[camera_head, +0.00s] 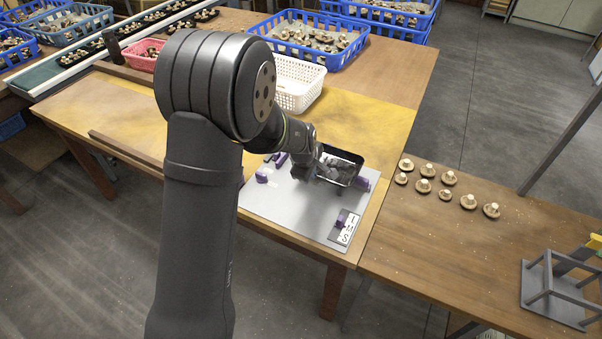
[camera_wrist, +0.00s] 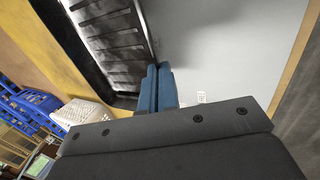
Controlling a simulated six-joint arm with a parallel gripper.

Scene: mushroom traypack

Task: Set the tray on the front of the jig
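The black tray (camera_head: 345,160) is over the grey jig plate (camera_head: 305,215), near its back right part, and looks empty. In the wrist view, its ribbed inside (camera_wrist: 108,40) fills the upper left. My gripper (camera_head: 322,172) is at the tray's near left side in the head view. Its blue fingers (camera_wrist: 158,88) are close together at the tray's edge and appear to pinch its wall. Purple blocks (camera_head: 262,177) stand on the jig, and another (camera_head: 342,217) is near its front. Whether the tray touches the plate I cannot tell.
Several mushrooms (camera_head: 446,178) lie on the brown table to the right. A white basket (camera_head: 297,82) and a blue crate (camera_head: 315,45) stand behind the jig. A grey frame stand (camera_head: 552,290) is at far right.

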